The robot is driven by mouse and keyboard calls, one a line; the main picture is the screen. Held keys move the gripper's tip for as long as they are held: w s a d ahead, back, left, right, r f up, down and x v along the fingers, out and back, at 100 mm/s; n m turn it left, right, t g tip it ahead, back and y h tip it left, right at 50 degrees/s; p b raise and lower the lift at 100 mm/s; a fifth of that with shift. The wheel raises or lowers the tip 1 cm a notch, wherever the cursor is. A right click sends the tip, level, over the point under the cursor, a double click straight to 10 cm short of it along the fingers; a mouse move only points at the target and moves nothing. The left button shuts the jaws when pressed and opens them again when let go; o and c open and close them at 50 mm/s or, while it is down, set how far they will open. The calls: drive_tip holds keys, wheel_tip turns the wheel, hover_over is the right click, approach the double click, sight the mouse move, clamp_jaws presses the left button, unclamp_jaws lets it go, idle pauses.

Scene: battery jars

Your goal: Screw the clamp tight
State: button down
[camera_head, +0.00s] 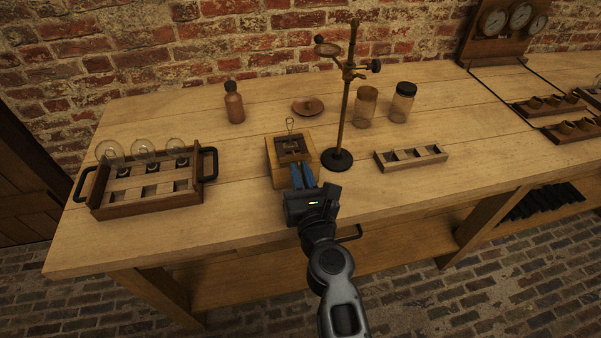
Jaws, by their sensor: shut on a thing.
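A metal stand (347,105) with a round dark base stands upright at the middle of the bench. Its clamp (352,72) carries a dark screw knob (376,65) on the right and an arm with a small round piece on the left. My gripper (301,170) has blue fingers and is well below and left of the knob, not touching it. The fingers reach over a wooden block (277,172) with a dark top and an upright wire loop (290,124). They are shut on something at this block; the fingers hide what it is.
A handled tray (148,208) with several glass bulbs is at left. A brown bottle (234,106), a small dish (308,106) and two jars (366,108) (402,103) stand at the back. A slotted wooden rack (410,158) lies right of the stand. The bench front is mostly clear.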

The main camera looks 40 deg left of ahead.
drive_tip(key=shift+f, duration=0.1)
drive_tip(key=c, duration=1.3)
unclamp_jaws()
drive_tip(key=shift+o, duration=0.2)
drive_tip(key=shift+d, duration=0.1)
drive_tip(key=p+v, duration=0.1)
drive_tip(key=v, duration=0.6)
drive_tip(key=shift+s+d, duration=0.25)
drive_tip(key=shift+d, duration=0.1)
